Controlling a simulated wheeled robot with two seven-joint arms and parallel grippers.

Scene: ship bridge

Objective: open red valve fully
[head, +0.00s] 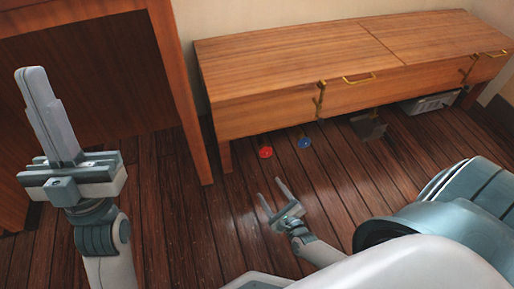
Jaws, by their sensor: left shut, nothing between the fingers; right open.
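The red valve (265,152) is a small round red shape low by the front edge of the wooden bench, near the floor. A similar blue one (304,143) sits just right of it. How far the red valve is turned is too small to tell. My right gripper (271,188) is open and empty over the floor, its fingers pointing toward the red valve but apart from it. My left gripper (33,73) is shut and empty, raised at the left, fingers pointing up, well away from the valve.
The long wooden bench (290,77) with brass handles stands along the back wall. A wooden desk (105,75) stands at the left. A grey box (431,102) and a dark object (369,127) are under the bench at the right. The plank floor (190,225) between my arms is clear.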

